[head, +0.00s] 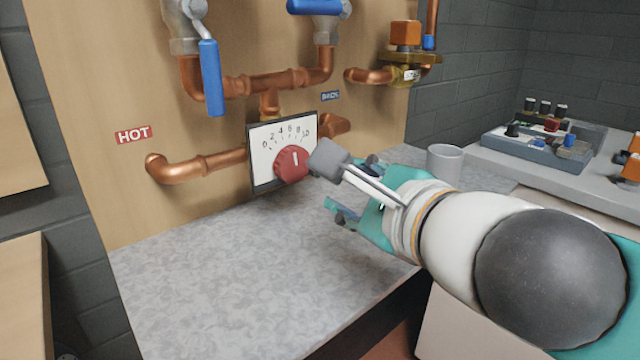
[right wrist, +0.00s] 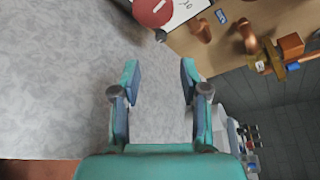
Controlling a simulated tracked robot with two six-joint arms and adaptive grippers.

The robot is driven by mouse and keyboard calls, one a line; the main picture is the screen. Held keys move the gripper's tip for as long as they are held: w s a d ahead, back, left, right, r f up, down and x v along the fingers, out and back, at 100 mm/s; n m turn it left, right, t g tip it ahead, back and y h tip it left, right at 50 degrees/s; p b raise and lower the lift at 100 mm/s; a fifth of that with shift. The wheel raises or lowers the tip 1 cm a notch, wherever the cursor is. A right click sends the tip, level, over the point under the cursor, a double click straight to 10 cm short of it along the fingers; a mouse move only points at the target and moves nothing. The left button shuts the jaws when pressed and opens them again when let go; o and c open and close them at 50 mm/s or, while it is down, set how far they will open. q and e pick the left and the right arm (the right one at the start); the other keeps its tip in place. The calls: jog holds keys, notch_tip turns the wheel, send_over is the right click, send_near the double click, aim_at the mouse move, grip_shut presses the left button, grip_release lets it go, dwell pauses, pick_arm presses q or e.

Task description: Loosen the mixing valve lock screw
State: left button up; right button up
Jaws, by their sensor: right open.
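The mixing valve has a red knob (head: 291,164) with a white mark, on a white dial plate (head: 263,147) numbered from 0 to 10. The knob also shows at the top of the right wrist view (right wrist: 152,11). A small dark round piece (right wrist: 160,36), likely the lock screw, sits just beside the knob there; in the head view I cannot make it out. My right gripper (head: 352,188) is open and empty, in front of and right of the dial. In the wrist view its fingertips (right wrist: 160,76) are apart from the knob and the dark piece. My left gripper is not in view.
Copper pipes (head: 205,164) and blue-handled valves (head: 211,78) are fixed to the wooden board above the grey worktop (head: 230,280). An orange-capped brass valve (head: 404,65) is at upper right. A mug (head: 444,162) and a tray of parts (head: 545,145) stand behind my right arm.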

jog(key=b+x, duration=0.2)
jog(key=x, duration=0.7)
jog(key=shift+d, duration=0.1)
jog(key=shift+s+f, duration=0.1)
jog(key=shift+f, duration=0.05)
grip_shut()
